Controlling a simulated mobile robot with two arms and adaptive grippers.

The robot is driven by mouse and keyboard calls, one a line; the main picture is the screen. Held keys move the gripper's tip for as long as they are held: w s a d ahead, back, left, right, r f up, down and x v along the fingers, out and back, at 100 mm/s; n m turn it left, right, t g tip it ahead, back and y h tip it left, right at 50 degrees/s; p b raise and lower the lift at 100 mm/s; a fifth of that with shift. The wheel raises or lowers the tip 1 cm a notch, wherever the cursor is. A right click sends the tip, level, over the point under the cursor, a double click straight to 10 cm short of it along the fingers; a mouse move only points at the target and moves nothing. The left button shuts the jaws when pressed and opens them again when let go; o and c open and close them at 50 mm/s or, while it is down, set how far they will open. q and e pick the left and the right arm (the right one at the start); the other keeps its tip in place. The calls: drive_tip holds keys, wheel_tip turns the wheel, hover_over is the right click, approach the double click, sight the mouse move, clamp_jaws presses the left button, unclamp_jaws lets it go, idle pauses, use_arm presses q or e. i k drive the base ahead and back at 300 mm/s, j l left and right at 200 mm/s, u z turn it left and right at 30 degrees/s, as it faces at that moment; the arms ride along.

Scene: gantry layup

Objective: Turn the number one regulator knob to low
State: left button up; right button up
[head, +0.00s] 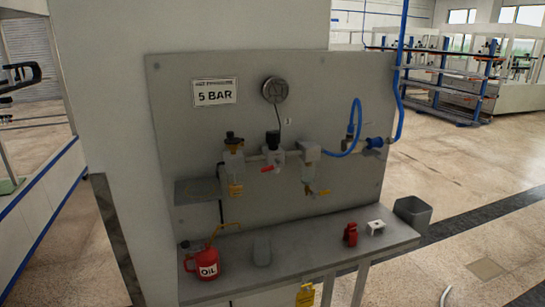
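A grey upright panel (330,90) carries a row of air fittings. The left fitting has a dark knob (233,137) on top and a yellow tag (235,189) below. The middle fitting has a black knob (272,137) on a pale body, with a red lever (268,169) beneath. A small label (287,121) beside it is too small to read surely. I cannot tell which knob is number one or where either is set. A round gauge (275,90) sits above, its reading unclear. A sign (214,92) reads "5 BAR". I cannot make out either gripper.
A grey shelf (330,232) below holds a red oil can (207,262), a grey block (262,249), a red part (351,235) and a white part (375,227). A grey bin (412,214) is at its right end. A blue hose (356,118) loops at right. A dark jointed shape (20,74) at left is unclear.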

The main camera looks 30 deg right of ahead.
sight(272, 137)
drive_tip(key=k+l+z, duration=0.3)
drive_tip(key=k+l, duration=0.15)
drive_tip(key=l, duration=0.3)
drive_tip(key=k+l+z, duration=0.15)
drive_tip(key=l, duration=0.25)
drive_tip(key=k, duration=0.05)
